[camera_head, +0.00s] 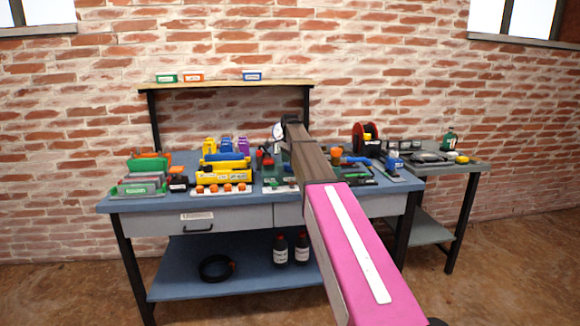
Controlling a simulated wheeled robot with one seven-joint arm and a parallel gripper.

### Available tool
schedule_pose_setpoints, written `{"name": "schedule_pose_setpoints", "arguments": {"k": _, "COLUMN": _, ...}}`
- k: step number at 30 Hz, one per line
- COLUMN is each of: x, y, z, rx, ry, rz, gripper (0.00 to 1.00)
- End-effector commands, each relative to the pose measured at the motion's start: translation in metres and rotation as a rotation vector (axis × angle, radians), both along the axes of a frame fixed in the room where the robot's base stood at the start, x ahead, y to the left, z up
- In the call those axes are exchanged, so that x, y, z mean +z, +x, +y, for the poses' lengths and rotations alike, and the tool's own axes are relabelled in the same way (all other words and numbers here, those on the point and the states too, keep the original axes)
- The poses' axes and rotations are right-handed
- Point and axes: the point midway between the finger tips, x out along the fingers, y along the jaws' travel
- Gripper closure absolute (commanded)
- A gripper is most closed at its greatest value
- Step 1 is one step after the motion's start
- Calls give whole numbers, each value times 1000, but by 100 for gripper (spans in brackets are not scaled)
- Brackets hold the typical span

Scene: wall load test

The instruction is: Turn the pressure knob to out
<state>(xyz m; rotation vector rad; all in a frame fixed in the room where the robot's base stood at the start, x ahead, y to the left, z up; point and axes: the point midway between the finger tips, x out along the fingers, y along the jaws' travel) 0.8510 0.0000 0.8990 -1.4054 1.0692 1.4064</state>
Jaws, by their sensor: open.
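A small round white-faced gauge (278,131) stands upright at the back middle of the blue workbench (115,205), just left of my arm. Small red and dark parts (264,157) sit below it, partly beside my arm. They are too small to tell whether one is the pressure knob, and I cannot read any knob setting. My arm reaches over the bench from the lower right, covering part of the bench middle. My gripper does not show; the far end of the arm hides whatever is beyond it.
Yellow trays (222,174), a row of orange-topped parts (227,188) and green racks (140,187) crowd the bench's left. A red-black reel (365,135) stands at the right. A shelf (220,86) spans the back.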

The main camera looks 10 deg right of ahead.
Motion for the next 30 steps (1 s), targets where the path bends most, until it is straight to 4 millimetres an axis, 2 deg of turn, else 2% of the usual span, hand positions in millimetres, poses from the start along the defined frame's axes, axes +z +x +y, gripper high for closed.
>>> {"name": "schedule_pose_setpoints", "arguments": {"k": 6, "x": -16, "y": 0, "z": 0, "rx": 0, "ry": 0, "rz": -1, "gripper": 14}}
{"name": "schedule_pose_setpoints", "arguments": {"k": 15, "x": -17, "y": 0, "z": 0, "rx": 0, "ry": 0, "rz": -1, "gripper": 14}}
{"name": "schedule_pose_setpoints", "arguments": {"k": 17, "x": -17, "y": 0, "z": 0, "rx": 0, "ry": 0, "rz": -1, "gripper": 33}}
{"name": "schedule_pose_setpoints", "arguments": {"k": 18, "x": -17, "y": 0, "z": 0, "rx": 0, "ry": 0, "rz": -1, "gripper": 46}}
{"name": "schedule_pose_setpoints", "arguments": {"k": 20, "x": -17, "y": 0, "z": 0, "rx": 0, "ry": 0, "rz": -1, "gripper": 63}}
{"name": "schedule_pose_setpoints", "arguments": {"k": 30, "x": -17, "y": 0, "z": 0, "rx": 30, "ry": 0, "rz": -1, "gripper": 63}}
